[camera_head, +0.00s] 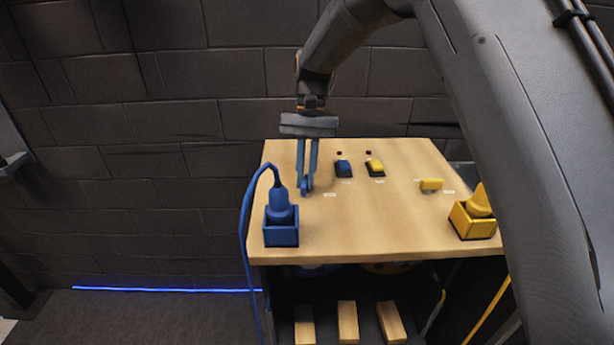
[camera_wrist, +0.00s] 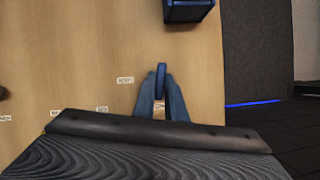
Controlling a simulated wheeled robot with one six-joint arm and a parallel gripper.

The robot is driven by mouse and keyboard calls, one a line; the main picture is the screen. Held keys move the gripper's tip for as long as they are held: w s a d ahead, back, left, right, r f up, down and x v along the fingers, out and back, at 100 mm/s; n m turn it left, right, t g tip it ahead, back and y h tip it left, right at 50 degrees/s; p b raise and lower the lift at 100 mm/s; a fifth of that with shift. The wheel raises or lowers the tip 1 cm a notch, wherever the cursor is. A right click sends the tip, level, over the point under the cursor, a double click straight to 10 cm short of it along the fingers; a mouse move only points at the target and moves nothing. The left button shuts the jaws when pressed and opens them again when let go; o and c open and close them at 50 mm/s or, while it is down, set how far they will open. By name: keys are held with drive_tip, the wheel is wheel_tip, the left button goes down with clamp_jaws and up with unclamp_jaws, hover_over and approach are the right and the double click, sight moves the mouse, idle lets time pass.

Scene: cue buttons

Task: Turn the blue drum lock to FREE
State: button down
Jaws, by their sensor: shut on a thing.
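The blue drum lock's knob (camera_wrist: 161,78) is a narrow blue piece on the wooden top of the console, near its left edge. My gripper (camera_head: 307,188) points down and is shut on this knob. In the wrist view the blue fingers (camera_wrist: 161,105) hold the knob between their tips, and the knob lies roughly along the fingers. In the head view the fingers hide most of the knob. A small white label (camera_wrist: 125,80) lies beside it; it also shows in the head view (camera_head: 330,195). Its lettering is too small to read surely.
A blue plug in a blue box (camera_head: 281,225) stands just in front of my gripper. A blue switch (camera_head: 343,169) and a yellow switch (camera_head: 375,168) sit to the right. A yellow knob (camera_head: 431,184) and yellow plug box (camera_head: 474,222) are farther right. Wooden blocks (camera_head: 347,322) lie below.

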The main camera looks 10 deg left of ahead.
drive_tip(key=shift+a+r+n+h, duration=0.15)
drive_tip(key=shift+n+h, duration=0.35)
drive_tip(key=shift+n, duration=0.7)
drive_tip(key=c, duration=1.8)
unclamp_jaws()
drive_tip(key=shift+a, duration=0.1)
drive_tip(key=b+v, duration=0.2)
drive_tip(key=v, duration=0.5)
drive_tip(key=shift+r+b, duration=0.3)
drive_tip(key=shift+r, duration=0.05)
